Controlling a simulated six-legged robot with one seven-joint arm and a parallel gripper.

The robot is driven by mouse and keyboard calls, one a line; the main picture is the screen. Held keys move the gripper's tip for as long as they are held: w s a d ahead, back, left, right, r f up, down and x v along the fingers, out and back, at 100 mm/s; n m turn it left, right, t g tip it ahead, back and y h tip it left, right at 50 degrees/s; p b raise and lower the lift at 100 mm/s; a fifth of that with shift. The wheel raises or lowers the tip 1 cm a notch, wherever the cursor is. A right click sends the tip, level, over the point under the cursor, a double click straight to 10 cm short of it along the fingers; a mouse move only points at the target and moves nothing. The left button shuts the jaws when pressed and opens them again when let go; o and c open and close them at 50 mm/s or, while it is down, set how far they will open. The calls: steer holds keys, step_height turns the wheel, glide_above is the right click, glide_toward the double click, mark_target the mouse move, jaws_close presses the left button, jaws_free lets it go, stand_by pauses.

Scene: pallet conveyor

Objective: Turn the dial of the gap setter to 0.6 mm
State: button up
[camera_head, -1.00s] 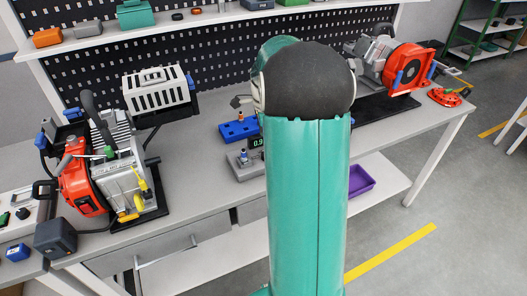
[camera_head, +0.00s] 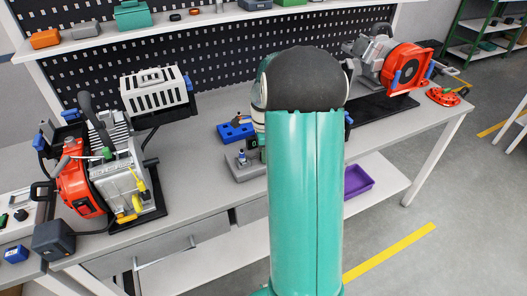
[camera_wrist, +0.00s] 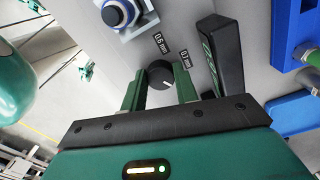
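The gap setter (camera_head: 244,170) stands on the bench in the head view, partly hidden behind my arm. In the wrist view, its black round dial (camera_wrist: 161,76) carries a white mark. Labels 0.6 mm (camera_wrist: 160,42) and 0.1 mm (camera_wrist: 185,58) stand beside the dial. The black display block (camera_wrist: 222,55) is seen at a steep slant, and its green digits are unreadable. My gripper (camera_wrist: 160,80) is open, with one green finger on each side of the dial. The fingers are close to it; I cannot tell whether they touch.
A blue-topped post (camera_wrist: 118,13) on a grey block and blue fixtures (camera_wrist: 292,110) flank the dial. In the head view, a red engine (camera_head: 85,185) stands left, another red machine (camera_head: 400,65) stands back right, and a purple bin (camera_head: 357,181) lies on the lower shelf.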

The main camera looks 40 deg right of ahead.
steer(key=shift+n, duration=0.4)
steer(key=n, duration=0.5)
steer(key=shift+s+n, duration=0.1)
steer(key=shift+n, duration=0.2)
steer(key=n, duration=0.7)
steer(key=shift+s, duration=0.1)
steer(key=n, duration=0.5)
steer(key=shift+r+n, duration=0.1)
steer(key=shift+n, duration=0.2)
steer(key=n, duration=0.4)
steer(key=shift+s+d+n, duration=0.1)
steer(key=shift+d+n, duration=0.05)
steer(key=shift+n, duration=0.25)
steer(key=o, duration=1)
